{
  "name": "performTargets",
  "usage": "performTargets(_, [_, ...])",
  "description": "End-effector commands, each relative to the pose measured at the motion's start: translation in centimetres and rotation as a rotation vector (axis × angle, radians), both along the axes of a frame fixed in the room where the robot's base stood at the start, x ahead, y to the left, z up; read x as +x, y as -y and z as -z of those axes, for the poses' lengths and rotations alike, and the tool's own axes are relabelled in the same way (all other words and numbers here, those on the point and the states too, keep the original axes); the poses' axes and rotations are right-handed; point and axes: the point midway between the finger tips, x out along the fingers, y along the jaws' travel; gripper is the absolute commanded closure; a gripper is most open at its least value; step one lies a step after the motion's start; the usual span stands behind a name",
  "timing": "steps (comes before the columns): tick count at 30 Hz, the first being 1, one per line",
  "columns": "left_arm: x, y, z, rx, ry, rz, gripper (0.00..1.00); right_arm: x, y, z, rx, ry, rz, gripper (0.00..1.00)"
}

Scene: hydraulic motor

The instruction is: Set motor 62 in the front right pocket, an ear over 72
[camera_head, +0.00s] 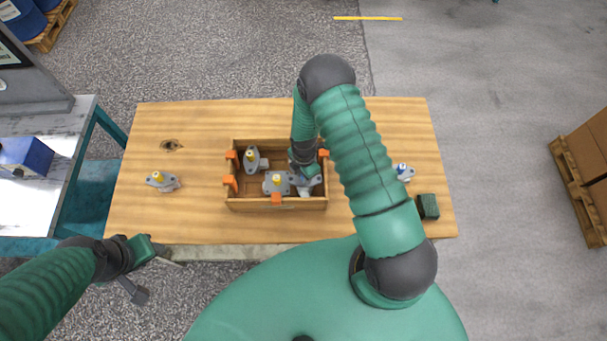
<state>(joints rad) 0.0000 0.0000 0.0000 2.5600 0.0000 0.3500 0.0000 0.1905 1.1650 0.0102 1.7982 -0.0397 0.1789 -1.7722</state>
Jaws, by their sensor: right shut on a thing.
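A wooden crate (279,204) with orange tabs stands on the table. My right gripper (307,176) reaches down into its front right part, shut on a grey motor (312,184). The arm and gripper hide part of this motor, and I cannot tell whether it rests on the crate floor. A grey motor with a yellow top (276,183) sits front middle, close beside or overlapping the held one. Another yellow-topped motor (252,161) sits back left. No numbers are readable. My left gripper (163,256) is off the table's front left edge; its jaws are unclear.
A yellow-topped motor (161,180) lies on the table (190,215) left of the crate. A blue-topped motor (404,172) and a dark green block (428,206) are at the right. The table's back strip is mostly clear. My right arm covers the middle right.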

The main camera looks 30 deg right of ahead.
Motion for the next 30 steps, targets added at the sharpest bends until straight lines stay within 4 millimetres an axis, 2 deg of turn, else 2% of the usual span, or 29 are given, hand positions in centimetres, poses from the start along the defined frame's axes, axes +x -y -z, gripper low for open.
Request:
performTargets(2, [0.0,0.0,0.1,0.0,0.0,0.0,0.48,0.1,0.0,0.1,0.0,0.002,0.0,1.0])
performTargets(3, [0.0,0.0,0.1,0.0,0.0,0.0,0.48,0.1,0.0,0.0,0.0,0.002,0.0,0.69])
performTargets(8, [0.0,0.0,0.1,0.0,0.0,0.0,0.48,0.1,0.0,0.1,0.0,0.001,0.0,0.48])
performTargets(17, [0.0,0.0,0.1,0.0,0.0,0.0,0.48,0.0,0.0,0.1,0.0,-0.001,0.0,0.48])
performTargets(20, [0.0,0.0,0.3,0.0,0.0,0.0,0.48,0.1,0.0,-0.6,0.0,0.001,0.001,0.48])
performTargets(23, [0.0,0.0,0.8,0.0,0.0,0.0,0.48,0.2,0.0,-2.5,-0.001,0.004,0.0,0.48])
performTargets(30, [0.0,0.0,2.0,0.0,0.0,0.0,0.48,0.3,0.1,-9.5,-0.001,0.007,0.001,0.48])
